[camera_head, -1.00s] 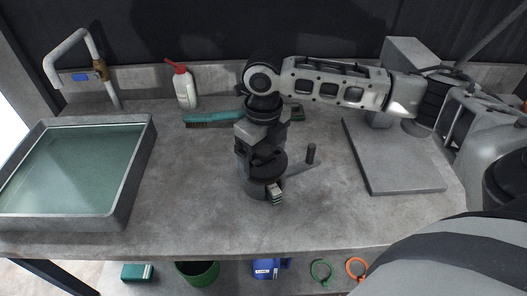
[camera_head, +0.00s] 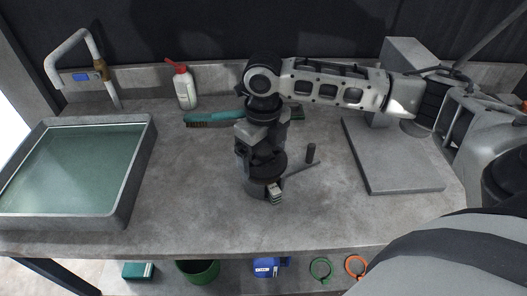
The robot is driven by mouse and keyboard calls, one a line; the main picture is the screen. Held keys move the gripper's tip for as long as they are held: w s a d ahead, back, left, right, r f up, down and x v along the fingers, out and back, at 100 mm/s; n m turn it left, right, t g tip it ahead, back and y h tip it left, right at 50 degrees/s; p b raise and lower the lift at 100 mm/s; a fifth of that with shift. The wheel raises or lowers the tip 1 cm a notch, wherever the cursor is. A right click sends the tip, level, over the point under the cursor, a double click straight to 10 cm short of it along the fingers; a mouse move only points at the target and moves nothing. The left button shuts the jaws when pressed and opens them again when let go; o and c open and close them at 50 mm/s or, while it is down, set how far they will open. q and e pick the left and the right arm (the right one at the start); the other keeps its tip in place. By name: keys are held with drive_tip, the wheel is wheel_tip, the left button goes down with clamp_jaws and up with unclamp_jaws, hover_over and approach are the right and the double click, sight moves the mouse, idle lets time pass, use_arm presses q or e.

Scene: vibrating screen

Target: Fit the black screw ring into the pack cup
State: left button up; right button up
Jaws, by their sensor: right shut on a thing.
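My right gripper (camera_head: 274,190) points down over the middle of the table, at the end of the arm reaching in from the right. It is shut on a dark round thing (camera_head: 256,191), which looks like the black screw ring and is mostly hidden by the gripper and wrist. A short dark upright knob (camera_head: 311,152) on a thin bar stands just right of the gripper; what it belongs to is unclear. I cannot make out the pack cup separately or tell whether ring and cup touch. My left gripper is out of view.
A water-filled grey basin (camera_head: 128,190) stands at left. A grey stand with a flat base (camera_head: 405,175) is at right. Green (camera_head: 320,268) and orange (camera_head: 356,266) rings are below.

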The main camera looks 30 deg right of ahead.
sight(263, 150)
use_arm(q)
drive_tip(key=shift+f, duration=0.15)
use_arm(e)
drive_tip(key=shift+f, duration=0.85)
drive_tip(key=o, duration=0.7)
drive_tip(key=shift+r, duration=0.85)
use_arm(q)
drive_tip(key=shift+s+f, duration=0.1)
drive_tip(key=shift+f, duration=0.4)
use_arm(e)
wheel_tip(263, 150, up, 14)
drive_tip(key=shift+r, duration=0.2)
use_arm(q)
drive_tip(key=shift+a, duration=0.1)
